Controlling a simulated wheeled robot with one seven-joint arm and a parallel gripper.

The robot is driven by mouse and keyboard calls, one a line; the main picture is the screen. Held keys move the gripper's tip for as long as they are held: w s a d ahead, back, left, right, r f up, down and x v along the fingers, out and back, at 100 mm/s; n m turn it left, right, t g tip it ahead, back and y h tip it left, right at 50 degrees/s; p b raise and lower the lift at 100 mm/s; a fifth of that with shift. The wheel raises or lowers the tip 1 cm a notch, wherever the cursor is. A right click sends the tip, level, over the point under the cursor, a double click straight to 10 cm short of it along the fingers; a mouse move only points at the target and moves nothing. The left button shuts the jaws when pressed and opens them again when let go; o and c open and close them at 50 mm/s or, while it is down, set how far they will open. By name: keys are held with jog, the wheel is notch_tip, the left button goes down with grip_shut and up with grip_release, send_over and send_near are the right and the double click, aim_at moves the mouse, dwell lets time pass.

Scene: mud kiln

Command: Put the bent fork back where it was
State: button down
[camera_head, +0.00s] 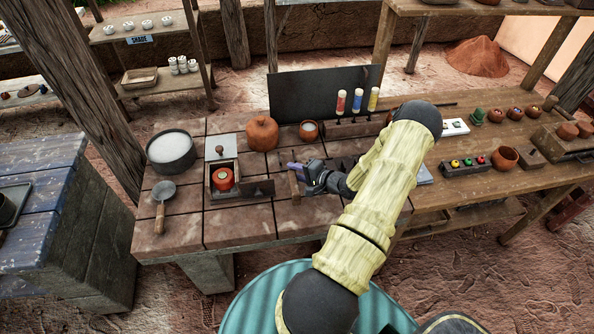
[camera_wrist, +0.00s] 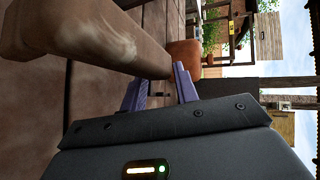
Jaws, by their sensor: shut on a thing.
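My gripper (camera_head: 298,168) is low over the brown tiled table, right of its middle. In the wrist view its two purple fingers (camera_wrist: 159,84) stand a little apart, with a thin dark piece between them. A brown wooden handle (camera_head: 294,187) shows at the fingertips, and it looms large in the wrist view (camera_wrist: 95,38). I take it for the bent fork's handle, held in the jaws. The fork's prongs and bend cannot be made out. Whether it touches the table is unclear.
A dark upright panel (camera_head: 310,95) with red, blue and yellow tagged items stands behind. The front tiles are clear.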

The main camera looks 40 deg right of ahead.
jog(key=shift+w+f+b, duration=0.1)
jog(key=shift+f+b, duration=0.25)
jog(key=shift+f, duration=0.45)
jog(key=shift+f+b, duration=0.3)
jog(key=shift+f, duration=0.1)
jog(key=c, duration=1)
grip_release()
jog(key=shift+f, duration=0.1)
jog(key=b+v, duration=0.2)
jog(key=v, duration=1.5)
jog(key=shift+s, duration=0.3)
jog(key=shift+w+d, duration=0.1)
